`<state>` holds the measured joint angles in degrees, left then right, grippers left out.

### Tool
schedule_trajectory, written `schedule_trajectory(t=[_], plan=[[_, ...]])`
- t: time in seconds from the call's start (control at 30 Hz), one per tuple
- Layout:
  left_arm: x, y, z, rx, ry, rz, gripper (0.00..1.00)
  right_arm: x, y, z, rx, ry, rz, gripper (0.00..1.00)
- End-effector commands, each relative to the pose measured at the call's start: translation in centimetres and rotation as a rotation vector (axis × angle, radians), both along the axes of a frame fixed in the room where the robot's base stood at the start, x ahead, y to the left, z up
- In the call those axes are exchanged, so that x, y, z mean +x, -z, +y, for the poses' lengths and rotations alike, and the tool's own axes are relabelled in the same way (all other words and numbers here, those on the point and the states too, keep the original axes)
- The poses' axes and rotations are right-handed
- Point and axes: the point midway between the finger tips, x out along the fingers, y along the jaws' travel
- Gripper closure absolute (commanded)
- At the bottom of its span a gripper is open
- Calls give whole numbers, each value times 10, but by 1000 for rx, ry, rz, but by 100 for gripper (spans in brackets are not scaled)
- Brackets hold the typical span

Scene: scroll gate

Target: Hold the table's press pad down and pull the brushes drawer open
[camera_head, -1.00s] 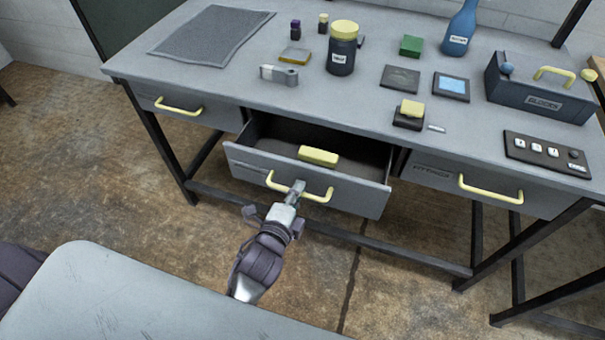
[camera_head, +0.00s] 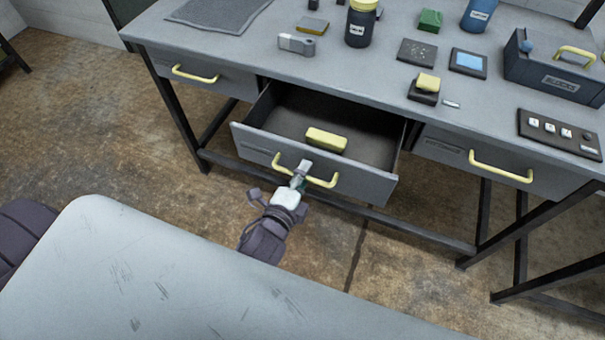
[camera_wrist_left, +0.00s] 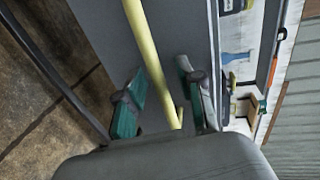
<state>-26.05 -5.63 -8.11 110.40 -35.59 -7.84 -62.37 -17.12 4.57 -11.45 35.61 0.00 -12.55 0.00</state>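The middle drawer (camera_head: 370,182) of the grey table (camera_head: 365,75) stands open; its label is too small to read. A yellow block (camera_head: 326,139) lies inside it. My left gripper (camera_head: 299,178) is at the drawer's yellow handle (camera_head: 322,183). In the left wrist view the fingers of the left gripper (camera_wrist_left: 162,97) are apart, one on each side of the handle (camera_wrist_left: 143,40), with gaps showing. A black block with a yellow top (camera_head: 425,90), perhaps the press pad, sits on the table near its front edge, with nothing on it. My right gripper is not in view.
Closed drawers flank the open one, on the left (camera_head: 205,80) and right (camera_head: 450,150). The tabletop holds a dark jar (camera_head: 361,28), a blue bottle (camera_head: 479,15), a dark crate (camera_head: 555,75) and a switch panel (camera_head: 560,134). Bare floor (camera_head: 130,120) lies at the left.

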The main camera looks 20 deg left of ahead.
Motion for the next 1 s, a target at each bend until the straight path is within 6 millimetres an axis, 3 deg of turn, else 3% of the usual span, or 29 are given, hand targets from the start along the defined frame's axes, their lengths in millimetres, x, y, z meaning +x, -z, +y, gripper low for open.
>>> schedule_trajectory(t=[0.17,0.5,0.7,1.0], plan=[[-10,-1,0,0,0,1,63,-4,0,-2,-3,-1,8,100],[-77,-14,3,-2,-1,5,63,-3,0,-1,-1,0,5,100],[-107,-21,4,-1,-1,3,63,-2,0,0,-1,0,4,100],[-118,-25,4,0,-1,0,63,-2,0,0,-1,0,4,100]])
